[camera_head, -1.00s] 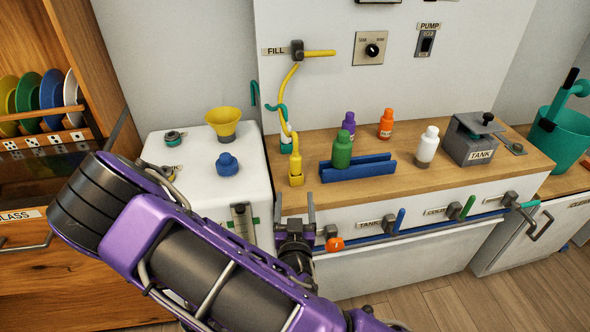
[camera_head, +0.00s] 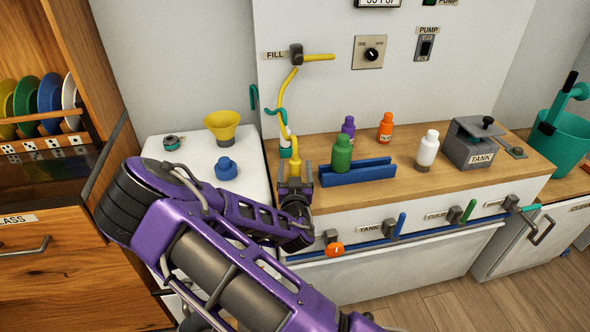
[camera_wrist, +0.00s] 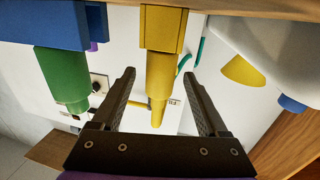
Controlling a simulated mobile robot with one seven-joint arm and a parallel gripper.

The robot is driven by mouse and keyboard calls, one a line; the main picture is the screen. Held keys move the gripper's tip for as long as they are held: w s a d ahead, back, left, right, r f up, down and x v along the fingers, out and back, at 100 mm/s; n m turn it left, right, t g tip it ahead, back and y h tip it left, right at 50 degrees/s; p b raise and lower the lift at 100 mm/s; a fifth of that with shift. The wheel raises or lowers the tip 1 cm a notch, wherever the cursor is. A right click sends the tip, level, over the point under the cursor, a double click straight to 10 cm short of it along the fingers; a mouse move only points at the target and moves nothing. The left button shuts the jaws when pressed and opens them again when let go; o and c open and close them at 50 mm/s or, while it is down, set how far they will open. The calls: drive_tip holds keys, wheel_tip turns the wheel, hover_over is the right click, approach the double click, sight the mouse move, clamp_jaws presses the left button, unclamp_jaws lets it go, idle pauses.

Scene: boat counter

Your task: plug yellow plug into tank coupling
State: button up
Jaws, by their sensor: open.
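The yellow plug (camera_head: 294,158) stands upright at the counter's left front, with a yellow hose looping up from it. In the wrist view the plug (camera_wrist: 161,75) appears inverted, its base in a yellow square holder (camera_wrist: 162,28). My gripper (camera_head: 295,172) is open, with one finger on each side of the plug. In the wrist view my gripper (camera_wrist: 160,76) shows gaps between both fingers and the plug. A label reading TANK (camera_head: 368,227) is on the counter front, between an orange-ended grey fitting (camera_head: 333,246) and a blue lever (camera_head: 400,224). I cannot tell which part is the tank coupling.
A green bottle (camera_head: 341,155) stands by a blue rack (camera_head: 372,172), close right of my gripper. Purple (camera_head: 348,128), orange (camera_head: 386,127) and white (camera_head: 427,150) bottles stand behind and right. A grey TANK box (camera_head: 468,143) is farther right. A yellow funnel (camera_head: 222,124) is left.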

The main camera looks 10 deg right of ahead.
drive_tip(key=shift+w+d, duration=0.15)
drive_tip(key=shift+w, duration=0.35)
clamp_jaws()
drive_tip(key=shift+r, duration=0.15)
wheel_tip(320, 180, up, 10)
drive_tip(key=shift+f+p, duration=0.15)
drive_tip(key=shift+p, duration=0.6)
